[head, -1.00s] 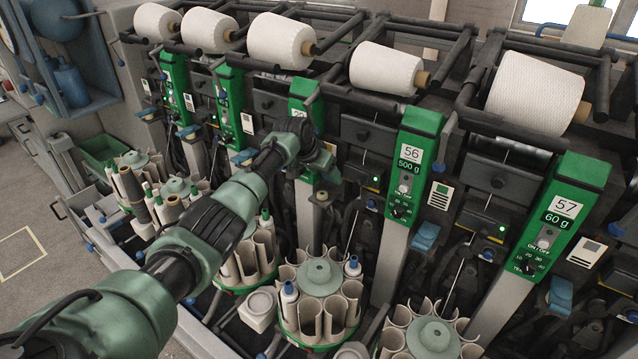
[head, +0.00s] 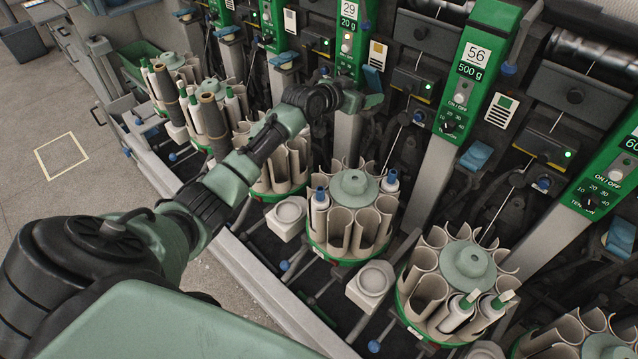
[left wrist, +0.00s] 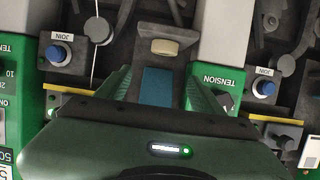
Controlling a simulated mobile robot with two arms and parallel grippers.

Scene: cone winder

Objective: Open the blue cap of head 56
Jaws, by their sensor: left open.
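The panel of head 56 (head: 475,62), green with a 500 g display, stands right of centre in the head view. A blue cap (head: 371,80) sits between the panels of heads 29 and 56, close to the 29 post; it also shows in the left wrist view (left wrist: 157,87). My left gripper (head: 374,101) is just below and in front of it. In the left wrist view, which is upside down, the open fingers (left wrist: 160,98) lie either side of the cap with nothing gripped. Contact cannot be told. My right gripper is out of view.
Another blue cap (head: 478,155) sits right of the 56 post. Round bobbin magazines (head: 350,212) stand below the posts, with small white cups (head: 371,280) between them. Blue join buttons (left wrist: 57,54) flank the fingers. Open floor (head: 75,195) lies at left.

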